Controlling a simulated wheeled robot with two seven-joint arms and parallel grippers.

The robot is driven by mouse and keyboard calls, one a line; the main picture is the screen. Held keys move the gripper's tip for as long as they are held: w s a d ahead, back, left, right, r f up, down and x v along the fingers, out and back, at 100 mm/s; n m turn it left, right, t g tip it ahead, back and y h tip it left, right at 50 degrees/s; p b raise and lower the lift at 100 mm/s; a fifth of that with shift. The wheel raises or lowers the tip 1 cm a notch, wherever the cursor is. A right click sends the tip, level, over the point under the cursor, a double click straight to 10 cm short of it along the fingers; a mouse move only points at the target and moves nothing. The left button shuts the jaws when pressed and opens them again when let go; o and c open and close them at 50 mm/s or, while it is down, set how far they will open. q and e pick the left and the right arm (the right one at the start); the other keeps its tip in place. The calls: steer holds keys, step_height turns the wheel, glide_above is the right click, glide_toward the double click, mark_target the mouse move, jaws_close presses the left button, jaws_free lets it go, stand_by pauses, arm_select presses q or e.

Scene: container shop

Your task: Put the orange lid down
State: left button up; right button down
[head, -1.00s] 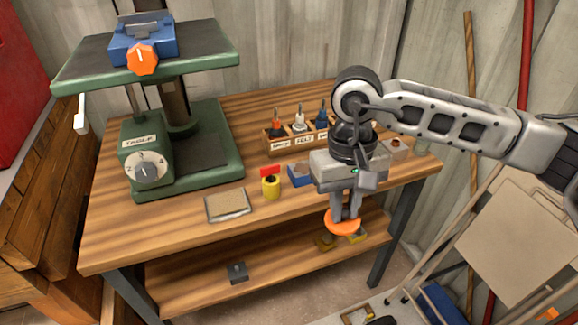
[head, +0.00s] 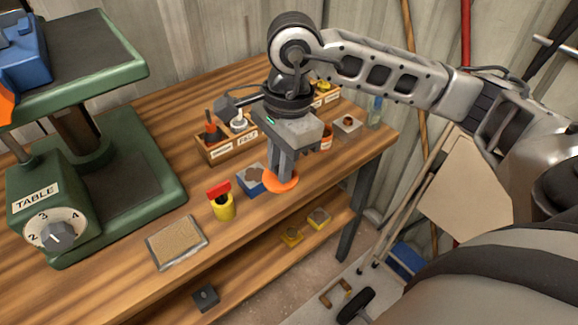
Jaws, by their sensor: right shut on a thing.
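The orange lid (head: 283,184) is a round flat disc, held under my right gripper (head: 284,170). The right gripper points down and is shut on the lid. In the head view the lid overlaps the front edge of the wooden bench top (head: 130,285), just right of a small blue box (head: 250,180). I cannot tell for sure whether the lid touches the bench or hangs above it. My left gripper does not show.
A labelled wooden rack (head: 227,149) is behind. A green machine (head: 100,215) fills the left side. A lower shelf (head: 265,262) holds small blocks.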

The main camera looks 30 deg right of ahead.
steer(key=m, duration=0.4)
steer(key=d+m, duration=0.1)
steer(key=m, duration=0.1)
steer(key=shift+s+t, duration=0.35)
steer(key=shift+t, duration=0.05)
steer(key=m, duration=0.4)
steer(key=d+m, duration=0.1)
steer(key=m, duration=0.1)
steer(key=shift+s+r+h+b, duration=0.2)
steer(key=shift+s+h+b, duration=0.1)
steer(key=shift+b, duration=0.1)
steer(key=w+d+f+m, duration=0.2)
steer(key=w+m, duration=0.1)
steer(key=w+d+f+m, duration=0.2)
steer(key=w+f+m, duration=0.1)
steer(key=w, duration=0.1)
steer(key=w+d+f+m+h, duration=0.1)
steer(key=w+d+f+m, duration=0.1)
steer(key=w+f+m, duration=0.1)
steer(key=shift+w+d+m+t+b, duration=0.3)
steer(key=shift+w+d+m+b, duration=0.1)
steer(key=shift+w+m, duration=0.15)
steer(key=shift+w+d+f, duration=0.15)
steer(key=shift+w+f, duration=0.45)
steer(key=shift+f, duration=0.2)
step_height(320, 180, down, 2)
steer(key=shift+f, duration=0.45)
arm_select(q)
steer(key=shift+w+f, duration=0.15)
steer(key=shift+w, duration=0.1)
